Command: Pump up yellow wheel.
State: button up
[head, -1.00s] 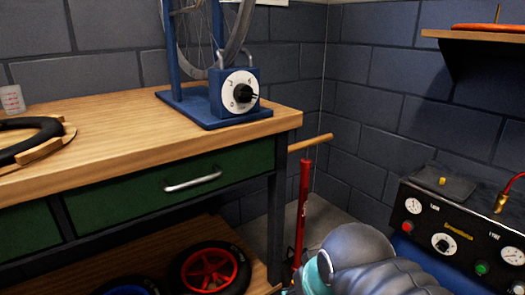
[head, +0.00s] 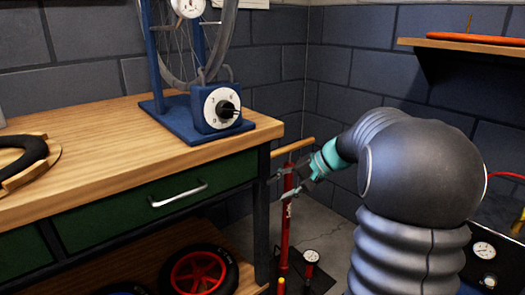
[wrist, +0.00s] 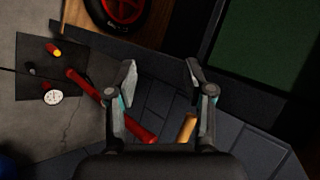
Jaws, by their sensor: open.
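A red floor pump (head: 286,215) with a wooden handle (head: 295,146) stands upright beyond the bench's right end. Its black base has a small gauge (head: 311,256). My gripper (head: 283,184) is open at the upper part of the pump. In the wrist view my gripper (wrist: 162,84) has its fingers spread, with the red tube (wrist: 95,93) running beneath the left finger and the handle (wrist: 188,126) near the right finger's base. I cannot tell whether either finger touches the pump. I see no yellow wheel; a red-rimmed wheel (head: 199,275) lies on the lower shelf.
The wooden bench (head: 90,128) with green drawers is on the left. A blue wheel stand (head: 205,120) with a dial is on it, and a black tyre (head: 22,155) lies at its left. A control panel with gauges (head: 484,250) is partly behind my arm at right.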

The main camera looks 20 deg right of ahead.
jog(key=w+d+r+m+t+y+p, duration=0.1)
jog(key=w+d+m+t+y, duration=0.15)
jog(key=w+d, duration=0.55)
jog(key=t, duration=0.4)
send_near(280, 154)
jog(key=shift+g+y, duration=0.25)
jog(key=shift+y, duration=0.1)
jog(key=p+x, duration=0.1)
jog(key=x, duration=0.4)
jog(key=p+x, duration=0.1)
jog(key=x, duration=0.5)
jog(key=shift+w, duration=0.35)
jog(key=shift+d, duration=0.1)
grip_shut()
